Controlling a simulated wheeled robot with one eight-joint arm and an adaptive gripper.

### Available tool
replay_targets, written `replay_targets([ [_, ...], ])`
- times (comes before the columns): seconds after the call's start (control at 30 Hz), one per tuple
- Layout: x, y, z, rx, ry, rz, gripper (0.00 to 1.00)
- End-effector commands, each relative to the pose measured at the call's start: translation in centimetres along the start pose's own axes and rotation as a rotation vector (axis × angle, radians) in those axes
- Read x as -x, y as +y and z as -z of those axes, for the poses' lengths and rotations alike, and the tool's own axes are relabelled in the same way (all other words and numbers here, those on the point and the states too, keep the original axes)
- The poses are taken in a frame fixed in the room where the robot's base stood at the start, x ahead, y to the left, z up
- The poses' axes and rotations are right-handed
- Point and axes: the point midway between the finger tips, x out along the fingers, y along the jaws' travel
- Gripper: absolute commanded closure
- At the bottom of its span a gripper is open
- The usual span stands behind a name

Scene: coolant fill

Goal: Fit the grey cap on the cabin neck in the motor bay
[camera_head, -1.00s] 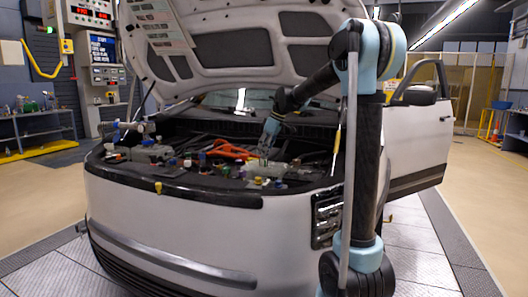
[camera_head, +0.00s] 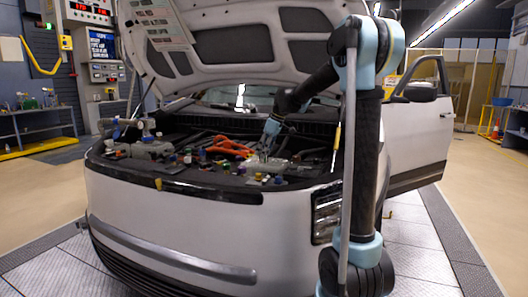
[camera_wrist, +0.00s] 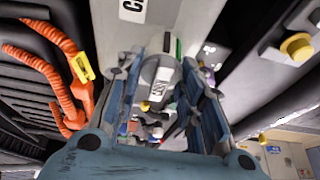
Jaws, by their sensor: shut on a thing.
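My gripper (camera_head: 265,152) reaches down into the motor bay (camera_head: 185,140), right of the orange cables. In the wrist view, its two blue-grey fingers (camera_wrist: 163,95) are shut on the grey cap (camera_wrist: 160,78), which has a small printed label. Behind the cap is a light grey box (camera_wrist: 115,25) with lettering starting "CA", partly cut off by the frame. The cabin neck cannot be made out; the cap and fingers hide what lies behind them. I cannot tell whether the cap touches a neck.
Orange cables (camera_wrist: 62,75) run along the left in the wrist view. A yellow cap (camera_wrist: 297,46) is at the upper right. Several small coloured caps crowd the bay. The raised hood (camera_head: 245,45) hangs over my arm, and a thin prop stands at the right.

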Motion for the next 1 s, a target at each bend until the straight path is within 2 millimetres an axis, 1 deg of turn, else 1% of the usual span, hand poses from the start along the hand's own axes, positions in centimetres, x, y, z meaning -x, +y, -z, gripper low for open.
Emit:
replay_targets([
  [0.2,-0.4,0.0,-0.2,0.0,0.0,0.0,0.83],
  [0.23,-0.4,0.0,-0.1,0.0,0.0,0.0,0.58],
  [0.27,-0.3,0.0,-0.1,0.0,0.0,0.0,0.51],
  [0.3,-0.3,0.0,-0.1,0.0,0.0,0.0,0.42],
  [0.63,-0.3,0.0,-0.1,0.0,0.0,0.0,0.42],
  [0.73,0.1,0.0,-0.2,0.0,0.0,0.0,0.42],
  [0.87,1.6,0.0,-0.2,-0.001,0.0,0.0,0.42],
  [1.0,4.2,0.1,-0.2,-0.001,-0.001,0.0,0.42],
])
